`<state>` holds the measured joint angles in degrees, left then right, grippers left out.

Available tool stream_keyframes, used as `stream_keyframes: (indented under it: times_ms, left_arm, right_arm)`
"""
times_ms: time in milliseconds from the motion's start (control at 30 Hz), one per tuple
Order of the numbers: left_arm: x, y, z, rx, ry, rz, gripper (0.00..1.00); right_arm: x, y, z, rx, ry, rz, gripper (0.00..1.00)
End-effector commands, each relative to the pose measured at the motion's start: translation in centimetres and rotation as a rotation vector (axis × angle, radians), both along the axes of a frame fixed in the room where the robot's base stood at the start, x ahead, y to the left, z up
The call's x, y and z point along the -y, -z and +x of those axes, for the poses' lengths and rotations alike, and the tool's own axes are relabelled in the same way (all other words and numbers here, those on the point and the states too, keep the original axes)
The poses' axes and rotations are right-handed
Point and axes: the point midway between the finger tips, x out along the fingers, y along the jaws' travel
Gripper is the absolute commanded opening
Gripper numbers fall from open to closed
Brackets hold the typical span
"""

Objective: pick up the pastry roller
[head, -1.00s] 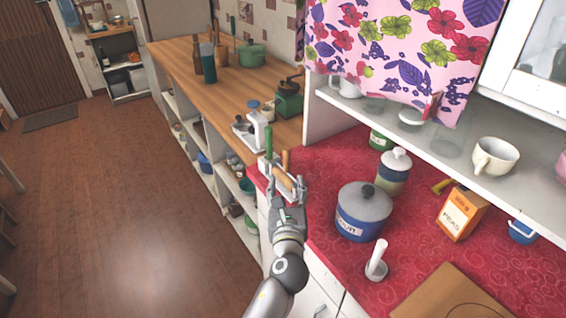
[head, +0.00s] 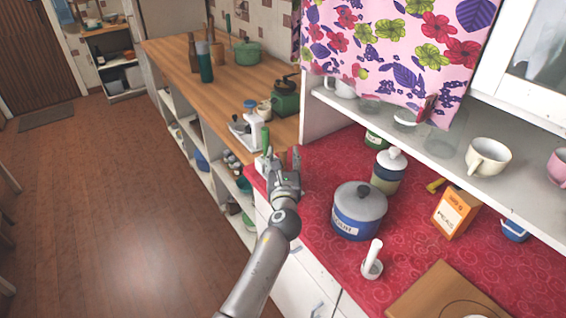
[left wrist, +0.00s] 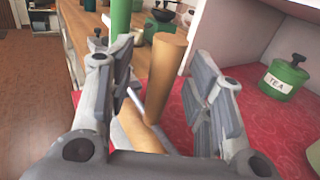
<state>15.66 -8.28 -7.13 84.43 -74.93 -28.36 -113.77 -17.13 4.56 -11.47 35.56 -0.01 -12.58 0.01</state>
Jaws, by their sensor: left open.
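The pastry roller (left wrist: 167,70) shows in the left wrist view as a tan wooden cylinder, with a second wooden part and a thin metal rod lower down. It stands tilted between the spread fingers of my left gripper (left wrist: 165,105), which is open around it. Gaps show beside the cylinder, and its lower end is partly hidden by the gripper. In the head view my left gripper (head: 280,163) is over the red counter's far left corner and hides the roller's wood. A green upright piece (head: 265,138) shows just beyond it; I cannot tell whether it belongs to the roller.
On the red counter (head: 320,262) stand a blue pot (head: 359,212), a lidded jar (head: 388,171), an orange box (head: 455,213) and a white upright holder (head: 372,260). A shelf (head: 440,145) overhangs the back. A wooden counter (head: 215,88) adjoins beyond.

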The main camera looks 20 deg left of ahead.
Motion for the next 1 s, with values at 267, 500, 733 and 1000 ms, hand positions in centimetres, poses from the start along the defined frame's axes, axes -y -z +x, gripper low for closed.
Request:
stream_keyframes:
  times_ms: [267,500,733,1000]
  left_arm:
    - [-0.03,0.01,0.09,0.000,0.000,0.000,0.43]
    - [-0.02,0.01,0.08,0.000,0.000,0.000,0.12]
    - [-0.01,-0.07,0.09,0.001,0.000,-0.001,0.00]
    - [-0.02,-0.65,0.10,0.003,0.000,-0.001,0.00]
  right_arm:
    - [0.01,0.00,-0.01,0.000,0.000,0.000,0.47]
    - [0.03,0.00,-0.03,-0.001,0.000,0.000,0.47]
    - [0.03,0.01,-0.06,-0.001,0.000,0.000,0.47]
    - [0.04,-0.26,-0.10,-0.002,0.000,0.000,0.47]
